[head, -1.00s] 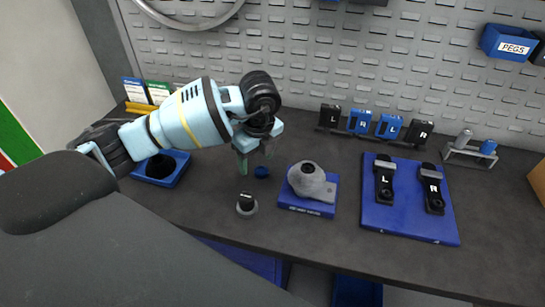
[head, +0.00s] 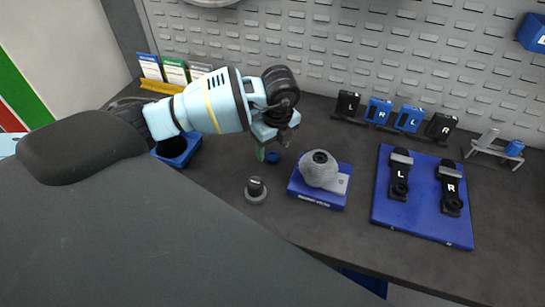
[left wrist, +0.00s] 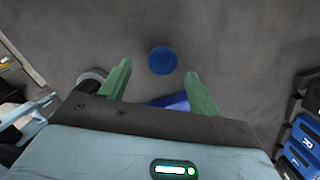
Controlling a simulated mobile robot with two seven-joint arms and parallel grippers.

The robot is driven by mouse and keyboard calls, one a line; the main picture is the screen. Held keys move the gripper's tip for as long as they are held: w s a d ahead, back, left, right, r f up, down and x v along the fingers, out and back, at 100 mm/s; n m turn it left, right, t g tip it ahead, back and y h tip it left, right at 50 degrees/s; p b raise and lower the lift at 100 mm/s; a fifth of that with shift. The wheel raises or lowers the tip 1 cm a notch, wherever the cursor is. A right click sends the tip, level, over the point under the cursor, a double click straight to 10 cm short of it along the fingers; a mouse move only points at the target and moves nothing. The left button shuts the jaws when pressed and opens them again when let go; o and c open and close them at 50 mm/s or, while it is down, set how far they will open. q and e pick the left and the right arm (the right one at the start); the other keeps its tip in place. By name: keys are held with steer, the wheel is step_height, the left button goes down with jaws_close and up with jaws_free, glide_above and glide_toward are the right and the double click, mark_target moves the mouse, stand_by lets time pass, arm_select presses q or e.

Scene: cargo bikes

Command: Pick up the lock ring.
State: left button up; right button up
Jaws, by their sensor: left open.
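A small round blue piece (head: 273,157), which looks like the lock ring, lies on the dark bench. In the left wrist view the blue piece (left wrist: 162,60) shows as a plain disc just beyond and between the green fingertips; I cannot see a hole in it. My left gripper (head: 272,147) is open and empty, above and close to the piece. In the left wrist view my left gripper (left wrist: 159,70) has its fingers spread wider than the disc. No contact shows. My right gripper is not in view.
A black knob on a grey round base (head: 256,191) stands near the front edge. A grey housing (head: 320,170) sits on a blue block right of the gripper. A blue mat (head: 420,220) holds L and R pedals. A blue bin (head: 178,148) stands left, under my arm.

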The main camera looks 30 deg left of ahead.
mark_target(272, 155)
arm_select(q)
steer(key=f, duration=0.3)
steer(key=shift+w+a+f, duration=0.25)
steer(key=shift+w+a, duration=0.05)
steer(key=c, duration=1.1)
steer(key=shift+o, duration=0.2)
steer(key=shift+r, duration=0.15)
step_height(272, 155, up, 10)
